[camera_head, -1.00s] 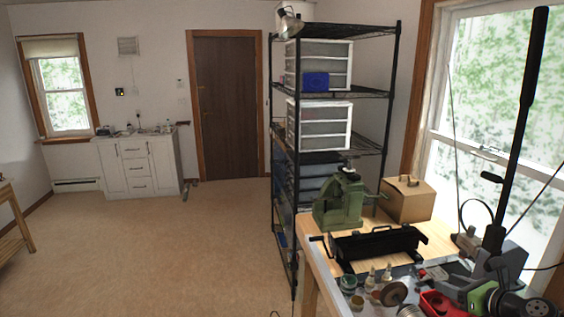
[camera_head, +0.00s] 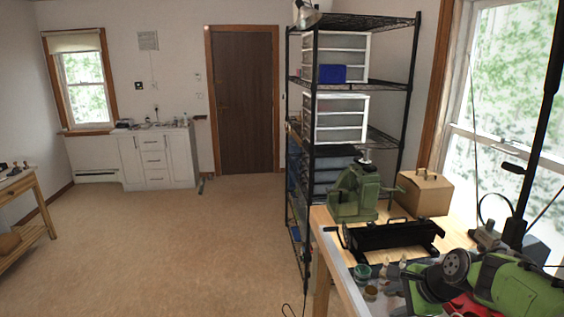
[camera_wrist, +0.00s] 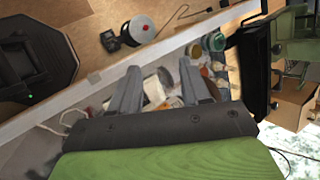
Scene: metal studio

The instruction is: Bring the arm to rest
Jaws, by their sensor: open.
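My gripper (camera_wrist: 160,67) shows in the wrist view, with two grey fingers spread apart and nothing held between them. It is over the cluttered front part of the workbench, beside the bench's pale edge (camera_wrist: 75,112). Small jars and loose items lie beyond the fingers. In the head view my green and black arm reaches in at the lower right over the bench; I cannot make out the fingers there.
A black shelf rack (camera_head: 412,95) stands behind. A dark post (camera_head: 550,90) rises at the right. The floor (camera_head: 170,250) at left is clear.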

